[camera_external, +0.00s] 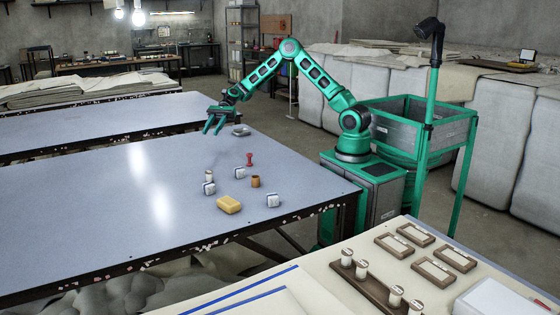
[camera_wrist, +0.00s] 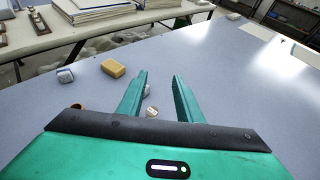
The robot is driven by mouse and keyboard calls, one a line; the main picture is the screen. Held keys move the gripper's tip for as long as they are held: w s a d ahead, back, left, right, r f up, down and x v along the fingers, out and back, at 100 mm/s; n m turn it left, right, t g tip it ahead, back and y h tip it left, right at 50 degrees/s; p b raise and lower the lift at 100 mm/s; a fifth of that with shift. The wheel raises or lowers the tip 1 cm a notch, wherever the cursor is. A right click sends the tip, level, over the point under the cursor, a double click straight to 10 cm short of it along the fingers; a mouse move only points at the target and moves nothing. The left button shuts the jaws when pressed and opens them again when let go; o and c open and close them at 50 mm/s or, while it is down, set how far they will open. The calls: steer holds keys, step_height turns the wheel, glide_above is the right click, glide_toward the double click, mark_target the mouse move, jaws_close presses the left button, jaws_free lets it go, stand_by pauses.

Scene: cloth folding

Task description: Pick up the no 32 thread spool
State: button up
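Several small white blocks or spools with dark markings lie on the blue-grey table (camera_external: 100,210). In the external view they are a left one (camera_external: 209,188), a middle one (camera_external: 239,172) and a right one (camera_external: 273,200). A small pale spool (camera_external: 209,175) stands beside the left one. I cannot read any number, so I cannot tell which is no 32. My gripper (camera_external: 213,127) is open and empty above the table, behind the group. In the wrist view, two small pale pieces (camera_wrist: 152,111) show between the open fingers (camera_wrist: 160,76), beyond and below them.
A yellow block (camera_external: 229,205), a brown cup-like piece (camera_external: 255,182) and a red spool-shaped piece (camera_external: 249,159) stand among them. A separate bench (camera_external: 330,270) with wooden holders is in front.

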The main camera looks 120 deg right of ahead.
glide_toward(207, 177)
steer(key=shift+w+a+f, duration=0.4)
steer(key=x, duration=1)
steer(key=shift+w+a, duration=0.25)
steer(key=shift+a, duration=0.05)
steer(key=shift+c, duration=0.5)
steer(key=c, duration=0.6)
steer(key=shift+o, duration=0.2)
